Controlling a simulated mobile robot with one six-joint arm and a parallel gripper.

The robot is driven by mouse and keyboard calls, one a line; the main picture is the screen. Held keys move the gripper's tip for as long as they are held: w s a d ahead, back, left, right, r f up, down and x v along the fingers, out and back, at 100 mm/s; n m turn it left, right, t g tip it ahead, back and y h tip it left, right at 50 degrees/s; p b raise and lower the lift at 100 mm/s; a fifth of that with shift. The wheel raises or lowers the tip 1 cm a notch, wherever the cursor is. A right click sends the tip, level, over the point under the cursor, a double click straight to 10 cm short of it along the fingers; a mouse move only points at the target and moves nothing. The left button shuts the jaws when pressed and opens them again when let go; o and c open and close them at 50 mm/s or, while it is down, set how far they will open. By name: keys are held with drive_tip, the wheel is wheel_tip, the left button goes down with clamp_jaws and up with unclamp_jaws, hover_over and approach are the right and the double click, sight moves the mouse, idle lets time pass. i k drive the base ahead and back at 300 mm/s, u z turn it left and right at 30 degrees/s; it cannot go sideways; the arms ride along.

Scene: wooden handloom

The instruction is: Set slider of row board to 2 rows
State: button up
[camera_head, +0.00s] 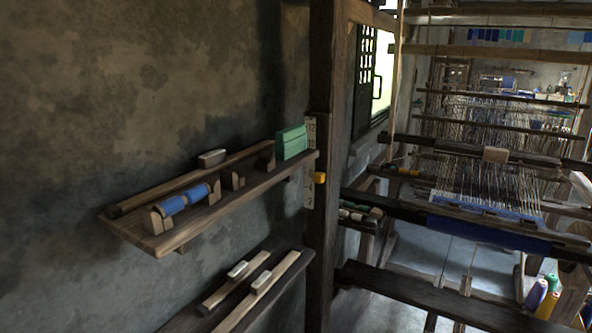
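The row board (309,194) is a narrow pale upright strip with dark marks, fixed to the dark wooden post beside the wall shelf. Its middle part is hidden by the shelf end. A small yellow-orange block, the slider (320,178), sits on the strip just below the shelf end, in the lower half of the board. The marks are too small to read surely; one near the bottom looks like a 2. The slider stands above that mark. My gripper is not in view.
A lower shelf (275,258) carries pale shuttles. The loom (485,180) fills the right side. Open space lies in front of the post.

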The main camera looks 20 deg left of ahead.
sight(319, 176)
drive_tip(key=u, duration=4.3)
drive_tip(key=i, duration=0.05)
drive_tip(key=z, duration=3.35)
